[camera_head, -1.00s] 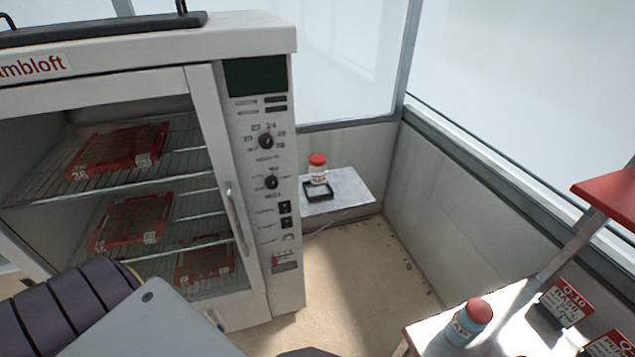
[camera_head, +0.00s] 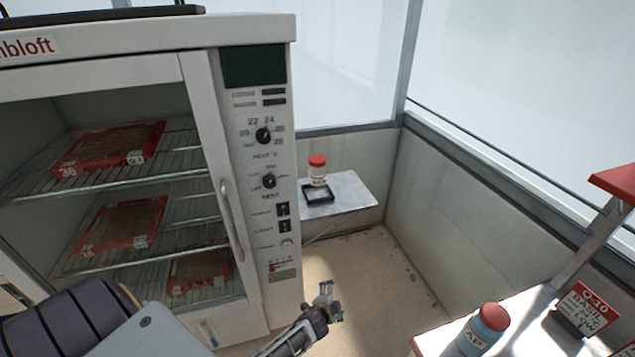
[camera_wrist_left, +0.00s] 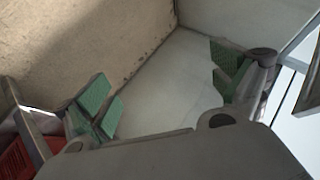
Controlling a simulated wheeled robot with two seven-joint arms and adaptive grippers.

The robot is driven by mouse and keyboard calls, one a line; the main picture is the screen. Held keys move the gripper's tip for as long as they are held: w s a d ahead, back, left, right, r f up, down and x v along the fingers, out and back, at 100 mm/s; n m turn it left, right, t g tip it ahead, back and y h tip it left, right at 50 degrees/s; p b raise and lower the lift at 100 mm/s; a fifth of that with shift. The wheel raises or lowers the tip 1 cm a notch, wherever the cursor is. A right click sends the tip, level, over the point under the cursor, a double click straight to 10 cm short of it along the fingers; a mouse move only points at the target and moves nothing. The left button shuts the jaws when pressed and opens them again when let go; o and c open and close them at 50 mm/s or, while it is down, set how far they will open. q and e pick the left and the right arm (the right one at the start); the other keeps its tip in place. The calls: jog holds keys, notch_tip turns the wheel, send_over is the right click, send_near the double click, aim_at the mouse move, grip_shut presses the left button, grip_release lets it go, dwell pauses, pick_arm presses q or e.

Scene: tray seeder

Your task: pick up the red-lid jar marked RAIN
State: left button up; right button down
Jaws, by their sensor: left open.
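A white jar with a red lid (camera_head: 317,170) stands upright at the back edge of a black square frame on a small grey wall shelf; its label is too small to read. A blue jar with a red lid (camera_head: 483,330) stands on the white table at the lower right; its label is only partly readable and does not look like RAIN. My left gripper (camera_head: 327,292) is in front of the cabinet's lower right corner, below the shelf and well apart from both jars. In the left wrist view its green-padded fingers (camera_wrist_left: 165,95) are spread with nothing between them. My right gripper does not show.
A white cabinet (camera_head: 275,206) with racks of red-framed trays (camera_head: 120,225) fills the left. The grey shelf (camera_head: 350,190) sits in the corner by the wall. A red-edged table (camera_head: 430,342) with a sign (camera_head: 586,308) is at right. Floor between is clear.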

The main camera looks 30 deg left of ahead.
pick_arm(q)
jog(key=w+a+r+m+t+y, duration=0.1)
jog(key=w+r+m+t+y, duration=0.15)
jog(key=r, duration=0.65)
jog(key=w+a+r+m+t+y, duration=0.15)
jog(key=w+r+m, duration=0.25)
jog(key=r, duration=0.5)
jog(key=s+a+r+m+y, duration=0.1)
jog(key=a+r+m+y, duration=0.1)
jog(key=r+m, duration=0.3)
jog(key=s+a+r+m+y, duration=0.1)
jog(key=a+r+m+y, duration=0.2)
jog(key=r+m, duration=0.3)
notch_tip(320, 180, up, 4)
jog(key=shift+a+f, duration=0.25)
jog(key=shift+a, duration=0.3)
jog(key=shift+m, duration=0.65)
jog(key=shift+r, duration=0.1)
